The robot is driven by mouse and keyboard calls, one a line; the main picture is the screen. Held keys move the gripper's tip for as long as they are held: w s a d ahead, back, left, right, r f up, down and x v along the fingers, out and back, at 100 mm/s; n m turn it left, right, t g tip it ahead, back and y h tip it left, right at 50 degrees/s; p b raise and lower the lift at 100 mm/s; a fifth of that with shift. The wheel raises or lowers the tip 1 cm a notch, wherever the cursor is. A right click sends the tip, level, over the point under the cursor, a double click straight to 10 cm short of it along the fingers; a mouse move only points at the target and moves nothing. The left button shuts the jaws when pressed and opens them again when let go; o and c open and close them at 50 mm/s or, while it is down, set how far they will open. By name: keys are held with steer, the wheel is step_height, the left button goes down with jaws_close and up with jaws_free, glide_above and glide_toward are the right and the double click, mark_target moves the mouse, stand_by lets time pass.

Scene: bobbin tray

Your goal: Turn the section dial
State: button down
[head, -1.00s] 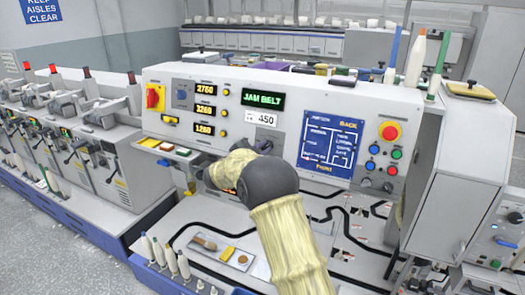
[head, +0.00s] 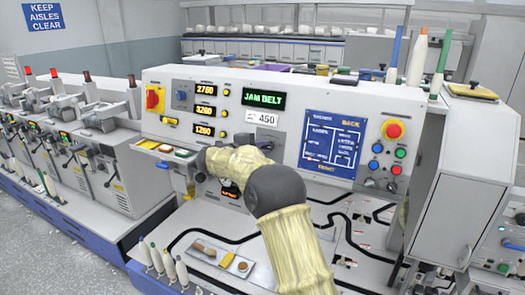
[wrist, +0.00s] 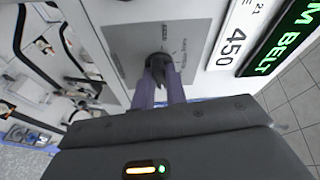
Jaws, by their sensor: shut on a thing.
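The section dial (wrist: 157,58) is a small dark knob on a grey plate (wrist: 188,38) in the wrist view. My gripper (wrist: 160,80) has its two purple-grey fingers closed around the knob. The fingers partly cover the knob, so its exact pointer angle is hard to tell. In the head view the grey dial plate (head: 270,134) sits on the white panel below the 450 label (head: 262,118). My arm stands in front of this part of the panel, and the gripper's fingers cannot be made out there.
The panel (head: 222,80) also carries a green JAM BELT display (head: 263,98), a blue diagram board (head: 332,145) and a red button (head: 394,130). A tray (head: 222,258) with small items and several cone bobbins stand at the front. A grey cabinet (head: 470,140) stands at the right.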

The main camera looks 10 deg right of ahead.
stand_by(0.4)
steer(key=c, duration=1.4)
jaws_free()
steer(key=shift+d, duration=0.1)
steer(key=shift+c, duration=0.2)
steer(key=b+v, duration=0.2)
steer(key=v, duration=1.5)
steer(key=shift+a, duration=0.25)
steer(key=shift+s+r, duration=0.1)
